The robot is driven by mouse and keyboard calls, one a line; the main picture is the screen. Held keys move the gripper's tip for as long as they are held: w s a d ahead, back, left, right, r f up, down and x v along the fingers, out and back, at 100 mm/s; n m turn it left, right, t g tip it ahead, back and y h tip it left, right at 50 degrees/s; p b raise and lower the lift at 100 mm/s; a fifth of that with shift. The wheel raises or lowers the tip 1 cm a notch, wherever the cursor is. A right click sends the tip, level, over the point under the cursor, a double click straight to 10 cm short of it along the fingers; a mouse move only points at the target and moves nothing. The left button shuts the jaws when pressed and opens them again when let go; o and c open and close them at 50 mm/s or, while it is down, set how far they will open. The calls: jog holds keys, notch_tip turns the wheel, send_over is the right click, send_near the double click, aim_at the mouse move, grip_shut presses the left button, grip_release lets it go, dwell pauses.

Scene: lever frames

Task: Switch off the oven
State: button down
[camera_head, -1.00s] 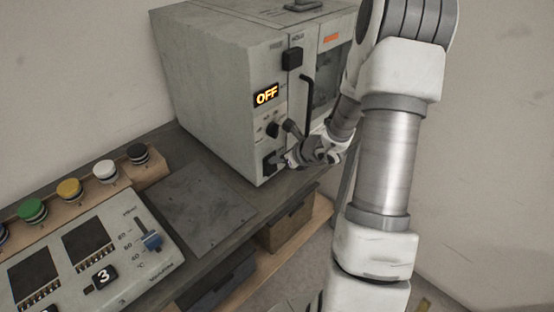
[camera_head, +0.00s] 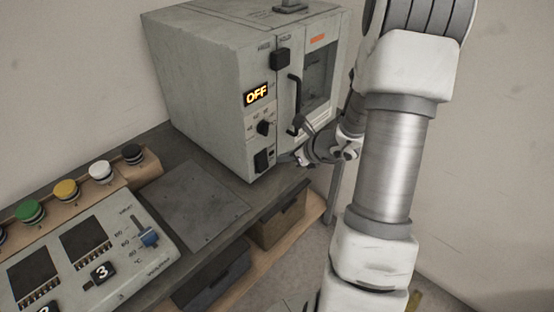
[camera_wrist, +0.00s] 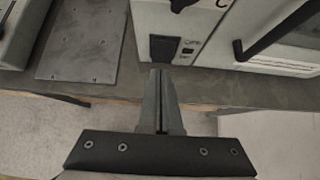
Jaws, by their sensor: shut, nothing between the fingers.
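The oven (camera_head: 205,92) is a grey box at the back of the bench, and its display (camera_head: 256,95) reads OFF in yellow. A black dial (camera_head: 264,128) sits below the display. A black rocker switch (camera_head: 261,160) is low on the front panel; it also shows in the wrist view (camera_wrist: 163,49). My gripper (camera_head: 289,160) is shut and empty, just right of the switch in the head view. In the wrist view its fingertips (camera_wrist: 158,72) point at the panel just below the switch. I cannot tell whether they touch it.
The oven door has a dark handle (camera_head: 294,103) right of the panel. A grey plate (camera_head: 195,205) lies on the bench left of the gripper. A control console (camera_head: 120,235) and several coloured buttons (camera_head: 66,190) are at the left.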

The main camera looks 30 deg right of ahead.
jog(key=v, duration=0.5)
jog(key=shift+r+p, duration=0.4)
jog(key=shift+r, duration=0.25)
jog(key=shift+w+a, duration=0.1)
